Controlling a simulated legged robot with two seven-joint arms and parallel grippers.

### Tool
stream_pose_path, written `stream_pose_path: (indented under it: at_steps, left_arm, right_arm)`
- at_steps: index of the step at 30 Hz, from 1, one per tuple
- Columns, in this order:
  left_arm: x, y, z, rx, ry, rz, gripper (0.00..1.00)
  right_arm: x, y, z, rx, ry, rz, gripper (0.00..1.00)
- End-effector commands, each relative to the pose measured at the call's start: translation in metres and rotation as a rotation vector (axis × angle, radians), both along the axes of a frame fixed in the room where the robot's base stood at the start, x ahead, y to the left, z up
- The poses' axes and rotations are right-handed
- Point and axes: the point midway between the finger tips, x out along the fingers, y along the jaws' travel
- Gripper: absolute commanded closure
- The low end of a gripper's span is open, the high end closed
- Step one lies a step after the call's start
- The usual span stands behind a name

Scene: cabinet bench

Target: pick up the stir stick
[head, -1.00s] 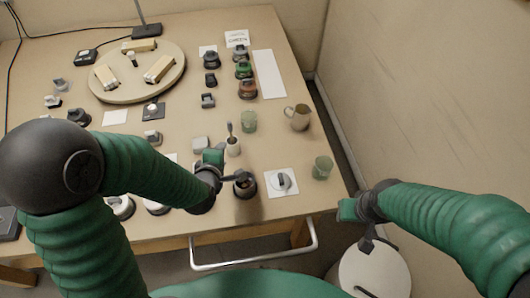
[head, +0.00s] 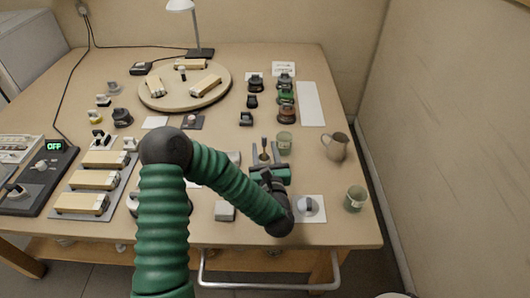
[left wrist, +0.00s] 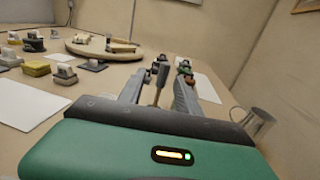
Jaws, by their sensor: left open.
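The stir stick (head: 264,144) stands upright near the front right of the bench, with a dark, wider top end. My left gripper (head: 266,156) is open, pointing away from me, with one finger on each side of the stick as seen from the head. In the left wrist view, the stick (left wrist: 159,84) shows between the two grey fingers (left wrist: 160,92), with a gap on both sides. Its lower end is hidden behind the gripper body, and I cannot tell its exact depth between the fingers. My right gripper is not in view.
A jug (head: 336,147) and another green cup (head: 355,198) stand to the right. A knob on a white plate (head: 309,208) is close by. A round board (head: 160,100) lies at the back.

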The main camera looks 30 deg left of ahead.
Motion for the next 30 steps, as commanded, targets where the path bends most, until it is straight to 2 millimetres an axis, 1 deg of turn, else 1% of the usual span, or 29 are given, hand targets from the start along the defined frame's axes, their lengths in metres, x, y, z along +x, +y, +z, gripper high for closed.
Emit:
stream_pose_path:
  at_steps: [1,5,12,15,20,23,27,30]
  left_arm:
    - [0.006,0.005,0.000,0.001,-0.002,0.001,0.59]
    - [0.016,0.013,0.000,0.001,0.000,0.000,0.59]
    - [0.048,0.039,0.001,0.001,-0.002,0.001,0.59]
    - [0.053,0.043,0.001,0.001,0.000,-0.001,0.59]
    - [0.054,0.043,0.001,0.001,0.001,-0.002,0.59]
    - [0.053,0.043,0.001,0.001,0.001,-0.002,0.70]
    - [0.053,0.043,0.001,0.001,0.001,-0.002,0.88]
    - [0.053,0.043,0.001,0.001,0.001,-0.003,1.00]
  right_arm:
    - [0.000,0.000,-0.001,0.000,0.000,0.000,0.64]
    - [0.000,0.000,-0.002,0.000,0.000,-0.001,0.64]
    - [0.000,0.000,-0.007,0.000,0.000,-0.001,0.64]
    - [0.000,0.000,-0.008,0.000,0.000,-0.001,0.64]
    - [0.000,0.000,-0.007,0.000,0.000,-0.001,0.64]
    - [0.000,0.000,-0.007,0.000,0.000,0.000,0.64]
    - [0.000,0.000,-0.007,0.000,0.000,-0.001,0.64]
    - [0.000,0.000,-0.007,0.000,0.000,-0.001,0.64]
